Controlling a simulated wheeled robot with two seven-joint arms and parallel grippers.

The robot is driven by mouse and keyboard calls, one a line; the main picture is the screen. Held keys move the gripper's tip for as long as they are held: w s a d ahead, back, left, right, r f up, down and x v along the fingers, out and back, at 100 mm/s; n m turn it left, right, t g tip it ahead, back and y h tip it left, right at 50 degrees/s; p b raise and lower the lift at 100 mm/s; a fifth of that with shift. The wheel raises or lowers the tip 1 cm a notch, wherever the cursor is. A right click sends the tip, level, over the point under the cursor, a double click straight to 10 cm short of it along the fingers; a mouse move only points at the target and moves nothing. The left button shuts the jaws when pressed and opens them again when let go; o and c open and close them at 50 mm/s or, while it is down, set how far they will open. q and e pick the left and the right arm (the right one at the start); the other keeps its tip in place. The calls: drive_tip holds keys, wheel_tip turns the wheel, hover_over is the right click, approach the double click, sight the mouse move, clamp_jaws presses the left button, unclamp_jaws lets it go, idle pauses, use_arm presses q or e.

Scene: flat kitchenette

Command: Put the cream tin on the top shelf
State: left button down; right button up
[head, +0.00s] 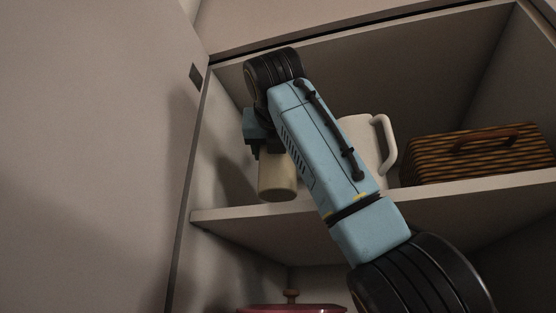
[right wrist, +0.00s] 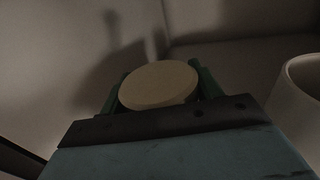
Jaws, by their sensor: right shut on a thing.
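The cream tin (head: 277,177) is a small upright cylinder at the left end of the top shelf (head: 300,218) in the head view. Its round top (right wrist: 158,84) shows in the right wrist view between two green fingers. My right gripper (head: 262,150) is shut on the tin from above. The tin's lower edge appears at or just above the shelf board; I cannot tell whether it touches. My right arm hides part of the shelf. My left gripper is not in view.
A white mug (head: 358,141) stands right of the tin, partly behind my arm; it also shows in the right wrist view (right wrist: 302,90). A striped woven basket (head: 470,157) sits further right. A cabinet door (head: 90,150) stands at left. A red lidded pot (head: 290,308) is below.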

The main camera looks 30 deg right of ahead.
sight(278, 199)
drive_tip(key=shift+f, duration=0.8)
drive_tip(key=shift+w+d+f, duration=0.1)
drive_tip(key=shift+f, duration=0.85)
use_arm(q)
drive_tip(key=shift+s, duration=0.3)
use_arm(e)
drive_tip(key=shift+f, duration=0.15)
drive_tip(key=o, duration=1.2)
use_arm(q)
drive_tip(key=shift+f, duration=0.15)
